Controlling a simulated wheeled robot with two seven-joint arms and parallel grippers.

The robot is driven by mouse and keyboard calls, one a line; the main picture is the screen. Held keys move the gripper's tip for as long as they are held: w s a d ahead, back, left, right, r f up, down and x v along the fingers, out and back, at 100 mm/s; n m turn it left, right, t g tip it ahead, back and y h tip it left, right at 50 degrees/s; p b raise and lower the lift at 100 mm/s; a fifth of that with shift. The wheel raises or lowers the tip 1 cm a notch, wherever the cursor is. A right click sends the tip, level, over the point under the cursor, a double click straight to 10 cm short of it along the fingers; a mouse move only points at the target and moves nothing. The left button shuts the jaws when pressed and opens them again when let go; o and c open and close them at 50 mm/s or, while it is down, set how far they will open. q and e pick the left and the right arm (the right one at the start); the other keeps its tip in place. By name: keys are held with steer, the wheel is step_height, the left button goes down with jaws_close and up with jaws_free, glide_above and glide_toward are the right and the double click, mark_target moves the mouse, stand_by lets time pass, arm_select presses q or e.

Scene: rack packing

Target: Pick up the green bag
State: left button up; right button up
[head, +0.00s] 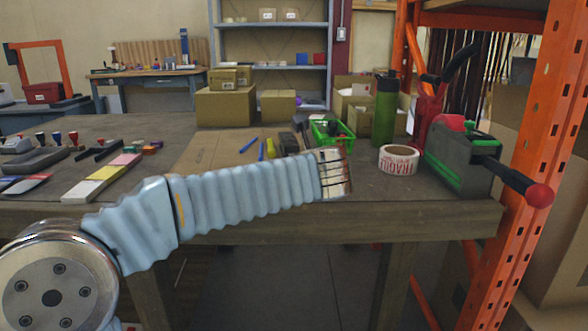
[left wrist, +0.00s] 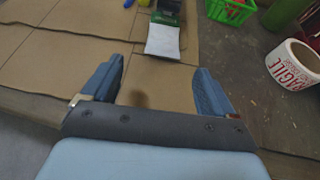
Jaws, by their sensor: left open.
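A small bag or packet (left wrist: 164,36), white at the near end and dark green at the far end, lies on the cardboard in the left wrist view. It is the likeliest green bag, but its label is too small to read. My left gripper (left wrist: 159,68) is open and empty, with its two blue fingers apart. The packet lies beyond the fingertips, roughly in line with the gap between them. In the head view my left arm reaches over the table's front edge, and I cannot make out its fingers clearly. My right gripper is in neither view.
A green basket (head: 331,134), a green bottle (head: 385,112) and a white tape roll (head: 398,160) stand right of the packet's area. A strapping tool (head: 462,158) and an orange rack post (head: 548,150) are farther right. Flat cardboard (head: 213,150) covers mid-table.

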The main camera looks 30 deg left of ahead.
arm_select(q)
steer(key=x, duration=0.8)
steer(key=shift+w+d+r, duration=0.1)
steer(key=shift+w, duration=0.2)
steer(key=c, duration=1.2)
steer(key=shift+r, duration=0.1)
